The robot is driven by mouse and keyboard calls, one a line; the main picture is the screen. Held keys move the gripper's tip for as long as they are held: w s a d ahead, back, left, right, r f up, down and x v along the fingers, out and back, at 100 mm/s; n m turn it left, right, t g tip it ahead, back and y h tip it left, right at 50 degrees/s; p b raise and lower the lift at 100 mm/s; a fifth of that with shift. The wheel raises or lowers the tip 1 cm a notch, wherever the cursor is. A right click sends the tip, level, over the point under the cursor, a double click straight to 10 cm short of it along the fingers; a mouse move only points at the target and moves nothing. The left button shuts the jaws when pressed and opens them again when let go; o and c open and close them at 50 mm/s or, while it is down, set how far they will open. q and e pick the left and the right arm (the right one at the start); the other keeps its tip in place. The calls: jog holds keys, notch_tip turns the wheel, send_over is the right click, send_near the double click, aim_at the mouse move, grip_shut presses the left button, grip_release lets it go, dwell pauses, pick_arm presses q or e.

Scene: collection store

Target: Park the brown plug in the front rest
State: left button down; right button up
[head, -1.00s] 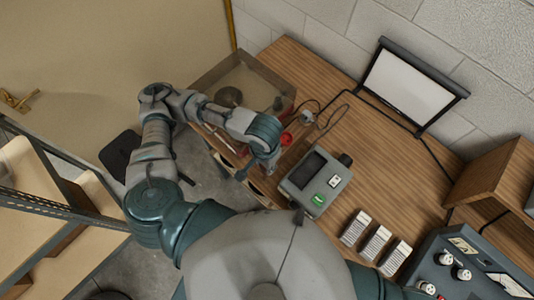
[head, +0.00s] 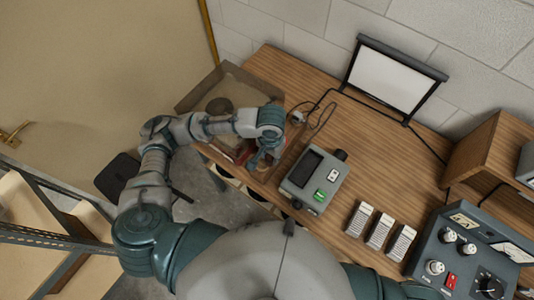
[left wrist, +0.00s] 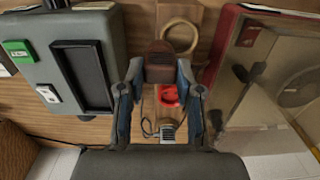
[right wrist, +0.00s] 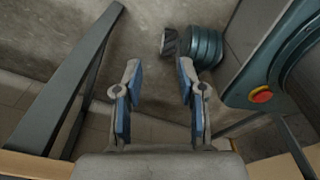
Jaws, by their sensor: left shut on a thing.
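My left gripper (left wrist: 160,85) is shut on the brown plug (left wrist: 160,60) in the left wrist view, with the plug between its fingertips. In the head view the left gripper (head: 262,161) is by the table's front edge, left of the grey device; the plug is hard to make out there. A red ring (left wrist: 168,96) shows between the fingers, farther back on the table. My right gripper (right wrist: 158,95) is open and empty above the floor.
The grey device (head: 313,178) with a screen stands right of the left gripper. A clear-sided box with a red edge (left wrist: 222,48) stands on its other side. A grey connector (left wrist: 167,131) with a cable lies behind. Several white-grey blocks (head: 379,231) stand farther right.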

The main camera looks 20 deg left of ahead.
pick_arm(q)
jog(key=shift+s+a+f+b, duration=0.15)
jog(key=shift+f+b, duration=0.25)
jog(key=shift+f, duration=0.3)
jog(key=shift+a+f+b, duration=0.2)
jog(key=shift+a, duration=0.4)
jog(key=shift+a+f+b, duration=0.15)
jog(key=shift+a+b, duration=0.05)
jog(key=shift+a, duration=0.35)
jog(key=shift+a+f, duration=0.1)
jog(key=shift+a, duration=0.9)
jog(key=shift+d, duration=1.2)
jog(key=shift+a, duration=0.25)
jog(key=shift+a+p, duration=0.45)
jog(key=shift+p, duration=0.15)
jog(key=shift+d, duration=0.2)
pick_arm(e)
jog(key=shift+s+a+f, duration=0.25)
jog(key=shift+s+a, duration=0.3)
jog(key=shift+a, duration=0.3)
